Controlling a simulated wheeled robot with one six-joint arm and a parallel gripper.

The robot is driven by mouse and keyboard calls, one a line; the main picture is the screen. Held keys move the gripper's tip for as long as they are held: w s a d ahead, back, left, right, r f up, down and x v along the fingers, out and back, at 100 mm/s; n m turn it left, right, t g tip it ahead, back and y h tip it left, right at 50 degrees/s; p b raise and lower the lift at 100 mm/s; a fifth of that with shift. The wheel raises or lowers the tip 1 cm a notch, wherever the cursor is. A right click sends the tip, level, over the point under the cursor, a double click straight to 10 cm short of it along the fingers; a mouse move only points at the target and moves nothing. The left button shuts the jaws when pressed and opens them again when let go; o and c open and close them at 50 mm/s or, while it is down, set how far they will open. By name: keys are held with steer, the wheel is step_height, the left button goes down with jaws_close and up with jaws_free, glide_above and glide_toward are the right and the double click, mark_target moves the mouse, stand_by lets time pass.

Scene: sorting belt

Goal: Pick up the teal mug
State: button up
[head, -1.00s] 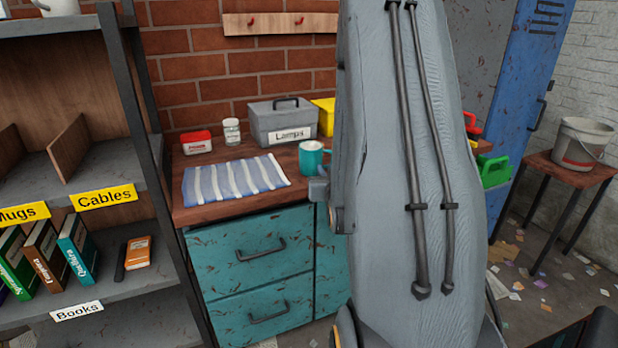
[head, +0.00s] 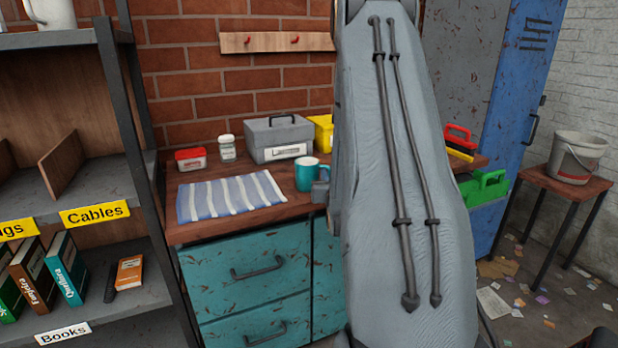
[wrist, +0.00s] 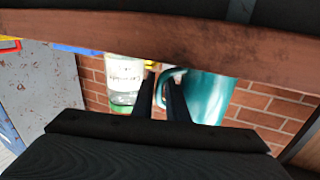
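The teal mug (head: 307,176) stands upright on the wooden counter, right of the striped cloth, with its handle toward my arm. In the wrist view the mug (wrist: 208,97) fills the space right of my fingers, and its handle reaches in between them. My gripper (wrist: 162,80) has its two dark fingers apart with a narrow gap, close around the handle. I cannot tell whether they touch it. In the head view my arm hides most of the gripper; only a grey part shows beside the mug.
A striped cloth (head: 232,196) lies left of the mug. A grey toolbox (head: 278,140), a red tin (head: 191,160) and a small jar (head: 227,149) stand behind. In the wrist view a labelled glass jar (wrist: 124,72) is left of the fingers. A shelf (head: 70,212) stands at left.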

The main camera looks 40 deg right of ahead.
steer(key=shift+x, duration=1.5)
steer(key=shift+c, duration=0.4)
jaws_close()
steer(key=shift+r, duration=0.1)
